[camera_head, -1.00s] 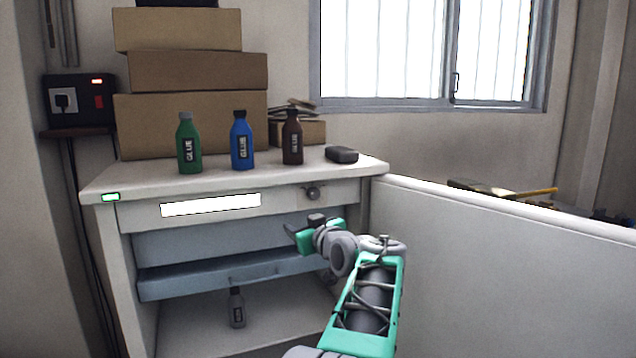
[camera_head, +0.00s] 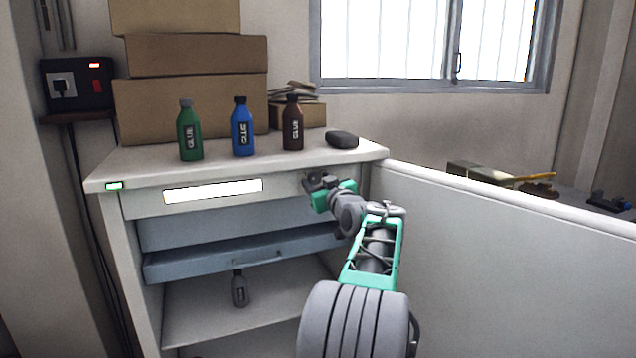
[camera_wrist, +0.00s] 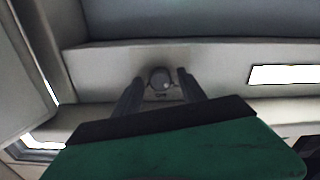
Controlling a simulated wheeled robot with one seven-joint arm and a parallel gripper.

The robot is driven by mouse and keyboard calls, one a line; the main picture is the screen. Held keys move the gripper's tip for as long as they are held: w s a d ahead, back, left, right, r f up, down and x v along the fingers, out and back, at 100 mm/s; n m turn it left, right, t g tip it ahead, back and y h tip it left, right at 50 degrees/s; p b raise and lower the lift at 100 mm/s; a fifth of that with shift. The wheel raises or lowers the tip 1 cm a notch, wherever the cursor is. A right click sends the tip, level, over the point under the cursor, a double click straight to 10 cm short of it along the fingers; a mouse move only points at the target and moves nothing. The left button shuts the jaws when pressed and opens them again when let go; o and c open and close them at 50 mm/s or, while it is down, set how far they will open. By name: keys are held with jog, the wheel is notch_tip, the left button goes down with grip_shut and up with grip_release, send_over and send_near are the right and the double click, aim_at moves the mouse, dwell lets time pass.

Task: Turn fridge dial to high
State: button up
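The fridge (camera_head: 140,206) is a white cabinet with its front open and a bright strip light (camera_head: 213,191) on its upper panel. The dial is a small round grey knob (camera_wrist: 160,77) at the right end of that panel in the head view. In the wrist view it sits between the two fingertips of my gripper (camera_wrist: 160,84), one on each side. The fingers are open, and I cannot tell whether they touch the knob. In the head view my gripper (camera_head: 315,182) largely covers the dial.
The open door (camera_head: 500,250) is right of my arm. A grey bottle (camera_head: 240,289) stands inside.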

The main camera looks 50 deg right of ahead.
grip_shut()
jog(key=shift+m, duration=0.3)
dwell(0.4)
jog(key=m+b, duration=0.1)
jog(key=m, duration=0.2)
jog(key=shift+m, duration=0.4)
jog(key=m, duration=0.9)
jog(key=shift+r+p, duration=0.1)
jog(key=shift+p, duration=0.25)
jog(key=m+p, duration=0.2)
jog(key=m, duration=0.2)
jog(key=shift+r+m, duration=0.1)
jog(key=shift+m, duration=0.2)
jog(key=m+p, duration=0.2)
jog(key=m, duration=0.2)
jog(key=shift+m+p, duration=0.55)
jog(key=shift+m, duration=0.35)
